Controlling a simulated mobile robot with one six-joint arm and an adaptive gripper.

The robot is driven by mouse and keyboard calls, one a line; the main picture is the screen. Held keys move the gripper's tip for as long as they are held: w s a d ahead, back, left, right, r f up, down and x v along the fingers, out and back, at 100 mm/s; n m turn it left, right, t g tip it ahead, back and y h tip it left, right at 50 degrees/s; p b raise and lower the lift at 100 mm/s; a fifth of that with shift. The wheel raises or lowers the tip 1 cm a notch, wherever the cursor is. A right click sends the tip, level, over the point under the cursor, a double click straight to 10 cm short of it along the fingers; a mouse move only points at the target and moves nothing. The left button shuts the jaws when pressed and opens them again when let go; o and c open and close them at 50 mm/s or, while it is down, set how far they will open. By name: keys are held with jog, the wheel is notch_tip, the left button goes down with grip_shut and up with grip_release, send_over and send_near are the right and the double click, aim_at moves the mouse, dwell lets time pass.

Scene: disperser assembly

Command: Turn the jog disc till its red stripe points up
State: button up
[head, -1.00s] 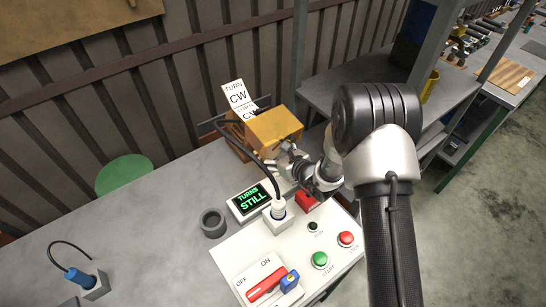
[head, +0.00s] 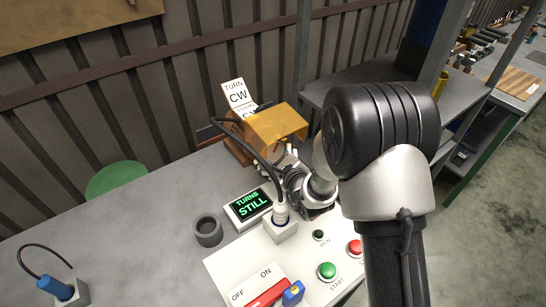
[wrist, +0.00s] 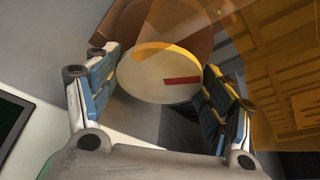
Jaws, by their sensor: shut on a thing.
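In the wrist view the jog disc (wrist: 142,88) is a pale round face with a yellow arc along its upper edge. Its red stripe (wrist: 182,81) runs from near the middle toward the right in that picture. My gripper (wrist: 158,68) is shut on the disc, one blue-grey padded finger on each side. In the head view my gripper (head: 287,168) reaches in under the orange cover (head: 278,124), and the disc is hidden there. The display (head: 249,205) reads "TURNS STILL". A sign (head: 235,93) behind reads "TURN CW".
The translucent orange cover (wrist: 265,50) overhangs the right finger. The panel holds a green button (head: 327,270), a red button (head: 355,247) and a red switch (head: 270,293). A grey ring (head: 208,230) stands on the table.

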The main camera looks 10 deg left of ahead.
dwell(0.3)
jog(key=o, duration=1.1)
jog(key=shift+c, duration=0.2)
jog(key=shift+v, duration=3.8)
